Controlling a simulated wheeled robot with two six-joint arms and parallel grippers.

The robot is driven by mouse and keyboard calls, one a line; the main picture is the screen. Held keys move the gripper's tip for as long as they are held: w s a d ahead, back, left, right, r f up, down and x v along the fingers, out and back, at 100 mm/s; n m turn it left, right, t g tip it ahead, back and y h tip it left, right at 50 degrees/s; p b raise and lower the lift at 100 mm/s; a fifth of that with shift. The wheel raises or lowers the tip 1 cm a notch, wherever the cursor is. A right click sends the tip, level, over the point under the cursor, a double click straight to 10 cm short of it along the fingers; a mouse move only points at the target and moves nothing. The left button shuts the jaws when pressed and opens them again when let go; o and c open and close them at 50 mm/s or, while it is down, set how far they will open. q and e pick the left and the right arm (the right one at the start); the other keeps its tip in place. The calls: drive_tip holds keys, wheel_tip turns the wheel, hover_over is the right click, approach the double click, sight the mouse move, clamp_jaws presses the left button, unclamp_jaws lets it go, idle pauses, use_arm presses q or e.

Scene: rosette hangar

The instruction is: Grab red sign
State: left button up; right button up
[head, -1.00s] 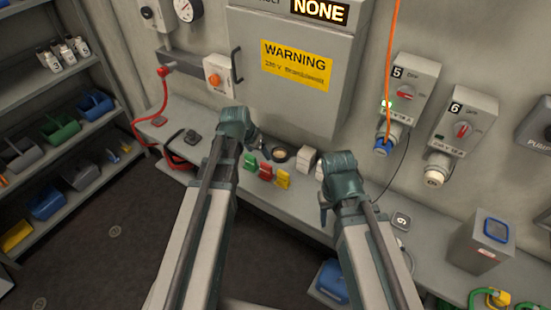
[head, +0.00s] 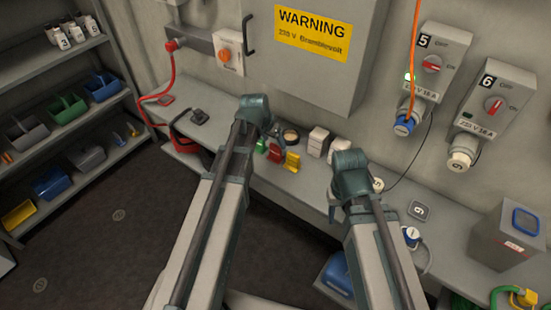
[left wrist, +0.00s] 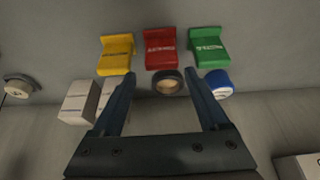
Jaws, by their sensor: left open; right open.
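The red sign (head: 274,153) stands on the grey bench between the green sign (head: 261,145) and the yellow sign (head: 292,162). In the left wrist view the red sign (left wrist: 161,49) lies ahead of the fingertips, roughly centred between them, with the yellow sign (left wrist: 116,54) to its left and the green sign (left wrist: 207,48) to its right. My left gripper (left wrist: 160,78) is open and empty, apart from the red sign. In the head view my left gripper (head: 268,130) is beside the signs and partly hidden. My right gripper (head: 333,208) is open, over the bench's front edge.
A dark tape roll (left wrist: 168,82) and a blue-and-white roll (left wrist: 218,83) sit near the left fingers. White boxes (head: 317,140) stand right of the signs. The wall cabinet (head: 310,60) is behind. A grey box (head: 508,235) stands at the bench's right.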

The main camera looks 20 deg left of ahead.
sight(276, 145)
use_arm(q)
drive_tip(key=b+x, duration=0.5)
drive_tip(key=shift+a+f, duration=0.15)
drive_tip(key=c, duration=1.1)
